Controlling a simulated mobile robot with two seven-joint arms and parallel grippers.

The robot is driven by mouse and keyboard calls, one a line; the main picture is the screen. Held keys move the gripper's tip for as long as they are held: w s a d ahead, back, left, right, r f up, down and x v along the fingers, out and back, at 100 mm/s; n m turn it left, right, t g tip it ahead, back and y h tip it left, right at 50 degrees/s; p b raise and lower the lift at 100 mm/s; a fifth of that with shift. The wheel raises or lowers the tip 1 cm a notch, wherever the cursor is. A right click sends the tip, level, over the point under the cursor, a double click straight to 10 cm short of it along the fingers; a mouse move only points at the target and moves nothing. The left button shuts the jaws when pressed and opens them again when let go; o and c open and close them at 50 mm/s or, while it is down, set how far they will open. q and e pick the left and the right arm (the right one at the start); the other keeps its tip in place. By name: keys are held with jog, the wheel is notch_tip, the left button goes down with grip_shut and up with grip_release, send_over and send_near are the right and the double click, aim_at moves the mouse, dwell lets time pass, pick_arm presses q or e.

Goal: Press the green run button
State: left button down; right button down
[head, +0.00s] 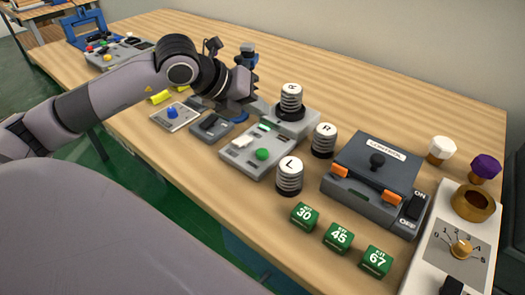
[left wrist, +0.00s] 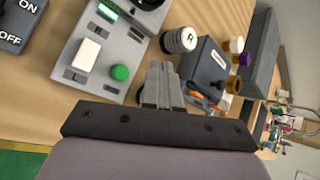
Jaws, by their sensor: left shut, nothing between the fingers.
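The green run button (head: 262,154) is a round green knob on a light grey panel (head: 236,158). In the left wrist view the green button (left wrist: 121,72) lies left of my fingertips, and the panel (left wrist: 62,62) shows beside it. My left gripper (head: 262,108) is above the table, behind the panel in the head view, apart from the button. In the left wrist view the left gripper (left wrist: 161,65) has its fingers together and empty. My right gripper is not in view.
White cylinders marked R (head: 323,140) and L (head: 289,175) stand right of the panel, near a dark control box (head: 372,165). An ON/OFF switch (head: 210,126) and a blue knob (head: 172,113) lie left. Green numbered blocks (head: 338,237) stand in front.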

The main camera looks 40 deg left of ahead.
pick_arm(q)
jog(key=b, duration=0.5)
send_over(258, 153)
notch_tip(258, 153, down, 8)
jog(key=shift+r, duration=0.25)
jog(key=shift+f+b, duration=0.3)
jog(key=shift+f, duration=0.2)
dwell(1.1)
jog(key=shift+f+b, duration=0.4)
jog(key=shift+b, duration=0.3)
